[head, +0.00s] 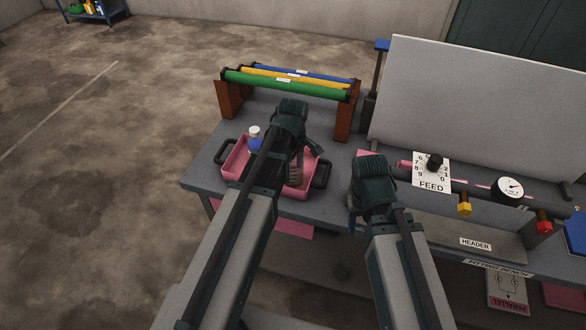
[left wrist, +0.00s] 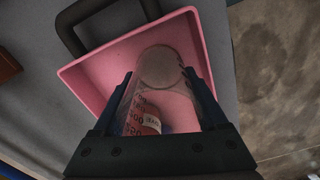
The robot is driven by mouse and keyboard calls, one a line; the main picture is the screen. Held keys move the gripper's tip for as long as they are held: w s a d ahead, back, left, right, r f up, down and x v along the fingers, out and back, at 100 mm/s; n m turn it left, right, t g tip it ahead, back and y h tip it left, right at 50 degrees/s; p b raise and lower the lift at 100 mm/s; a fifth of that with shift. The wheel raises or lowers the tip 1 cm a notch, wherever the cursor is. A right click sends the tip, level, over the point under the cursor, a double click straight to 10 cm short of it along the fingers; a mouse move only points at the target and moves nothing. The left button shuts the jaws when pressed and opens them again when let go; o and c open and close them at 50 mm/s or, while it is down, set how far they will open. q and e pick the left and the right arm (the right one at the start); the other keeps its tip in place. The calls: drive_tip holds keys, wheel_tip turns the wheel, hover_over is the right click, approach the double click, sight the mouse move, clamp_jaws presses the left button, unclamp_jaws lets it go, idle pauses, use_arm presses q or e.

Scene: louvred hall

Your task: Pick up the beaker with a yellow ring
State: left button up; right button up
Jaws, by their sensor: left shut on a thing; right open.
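A clear beaker (left wrist: 158,68) with dark graduation marks stands between the fingers of my left gripper (left wrist: 160,92) in the left wrist view. The fingers are shut on its sides. No yellow ring shows on the part I can see. In the head view my left gripper (head: 296,165) is over the right part of the pink tray (head: 232,158), and my arm hides much of the tray. My right gripper (head: 353,203) is open, at the bench's front edge right of the tray, mostly hidden by its own wrist.
A white-capped blue bottle (head: 254,134) stands at the tray's left. A reddish labelled thing (left wrist: 151,120) shows through or behind the beaker. Behind is a rack of coloured rolls (head: 290,83). A feed dial (head: 432,172) and gauge (head: 510,188) stand at right.

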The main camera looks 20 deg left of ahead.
sight(297, 165)
use_arm(q)
wheel_tip(297, 165, up, 5)
drive_tip(key=p, duration=0.4)
drive_tip(key=shift+r+p, duration=0.15)
drive_tip(key=shift+p, duration=0.15)
drive_tip(key=shift+r, duration=0.15)
idle(0.5)
